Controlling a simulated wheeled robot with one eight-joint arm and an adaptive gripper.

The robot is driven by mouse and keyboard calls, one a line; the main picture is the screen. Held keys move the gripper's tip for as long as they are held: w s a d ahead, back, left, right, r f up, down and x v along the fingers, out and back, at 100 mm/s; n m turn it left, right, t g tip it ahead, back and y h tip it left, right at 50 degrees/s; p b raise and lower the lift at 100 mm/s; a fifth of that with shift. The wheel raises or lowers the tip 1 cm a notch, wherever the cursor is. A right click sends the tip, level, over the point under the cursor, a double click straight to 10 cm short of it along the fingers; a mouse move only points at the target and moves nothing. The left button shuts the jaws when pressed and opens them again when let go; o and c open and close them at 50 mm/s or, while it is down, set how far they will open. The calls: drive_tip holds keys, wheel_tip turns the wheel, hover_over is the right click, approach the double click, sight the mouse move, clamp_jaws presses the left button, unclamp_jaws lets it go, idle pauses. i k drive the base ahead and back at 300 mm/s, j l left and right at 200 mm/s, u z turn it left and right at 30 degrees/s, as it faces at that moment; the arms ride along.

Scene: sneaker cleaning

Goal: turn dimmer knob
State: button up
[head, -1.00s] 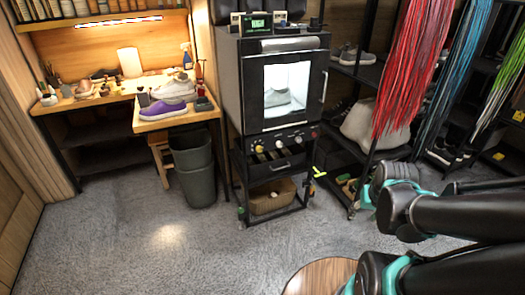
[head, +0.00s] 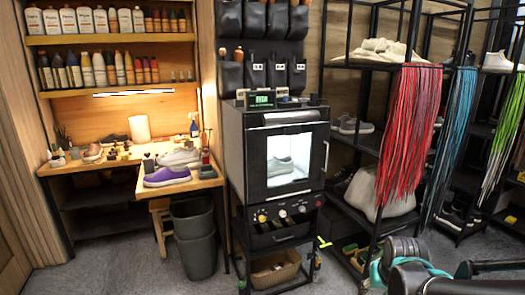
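A black cabinet (head: 240,160) with a lit glass window stands in the middle, and a grey shoe (head: 280,167) sits inside it. Darker ones further right are hard to make out, and I cannot tell which knob is the dimmer. My arm shows at the lower right, well apart from the cabinet. My gripper cannot be made out in view.
A workbench (head: 130,190) with a purple sneaker (head: 167,176) is at the left. A grey bin (head: 196,250) stands between it and the cabinet. A shoe rack (head: 345,205) with hanging red laces (head: 410,125) is close on the right. Grey floor (head: 120,280) is clear in front.

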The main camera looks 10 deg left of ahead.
sight(261, 219)
drive_tip(key=i+l, duration=0.15)
drive_tip(key=i, duration=0.3)
drive_tip(key=i+l+u, duration=0.1)
drive_tip(key=i, duration=0.4)
drive_tip(key=l, duration=0.1)
